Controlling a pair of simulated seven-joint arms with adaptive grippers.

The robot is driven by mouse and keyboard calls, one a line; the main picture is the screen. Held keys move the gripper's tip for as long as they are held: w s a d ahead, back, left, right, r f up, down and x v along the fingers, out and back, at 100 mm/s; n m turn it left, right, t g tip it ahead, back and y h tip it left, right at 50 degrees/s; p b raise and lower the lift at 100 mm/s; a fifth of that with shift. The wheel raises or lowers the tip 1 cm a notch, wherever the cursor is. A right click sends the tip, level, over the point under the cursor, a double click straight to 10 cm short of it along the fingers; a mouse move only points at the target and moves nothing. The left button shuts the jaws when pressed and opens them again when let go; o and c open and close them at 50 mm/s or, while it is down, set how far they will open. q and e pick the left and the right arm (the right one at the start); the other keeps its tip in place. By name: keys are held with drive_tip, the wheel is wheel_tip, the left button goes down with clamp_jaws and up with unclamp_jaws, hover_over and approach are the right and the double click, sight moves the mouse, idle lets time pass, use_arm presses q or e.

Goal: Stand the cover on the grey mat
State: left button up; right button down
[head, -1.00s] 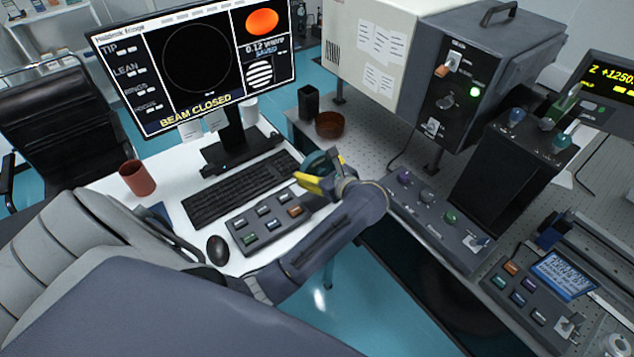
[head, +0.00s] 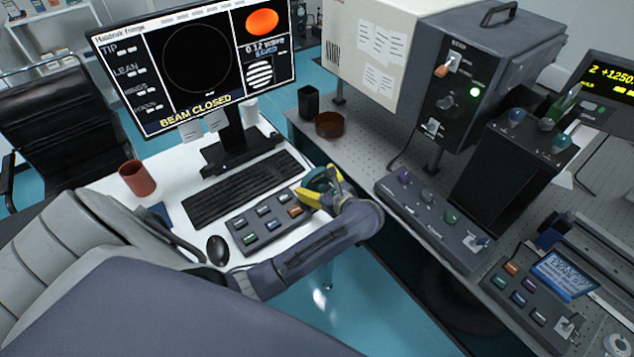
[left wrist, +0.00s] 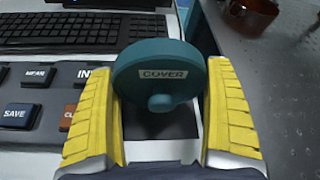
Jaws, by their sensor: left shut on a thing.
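The cover (head: 322,177) is a round teal disc with a knob. In the left wrist view the cover (left wrist: 160,58) shows its label and sits between two yellow fingers. My left gripper (head: 319,187) is shut on it, one finger on each side, at the right edge of the white desk. A dark grey patch (left wrist: 172,126) shows below the cover in the left wrist view. I cannot tell for sure whether it is the grey mat, or whether the cover touches it. My right gripper is not in view.
A button box (head: 262,224) and a keyboard (head: 243,187) lie left of the gripper. A gap with blue floor (head: 345,290) separates the desk from the perforated optical table (head: 372,150). A brown bowl (head: 330,124) and a control box (head: 430,208) stand on that table.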

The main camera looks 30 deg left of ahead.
use_arm(q)
drive_tip(key=shift+f, duration=0.1)
drive_tip(key=o, duration=1.1)
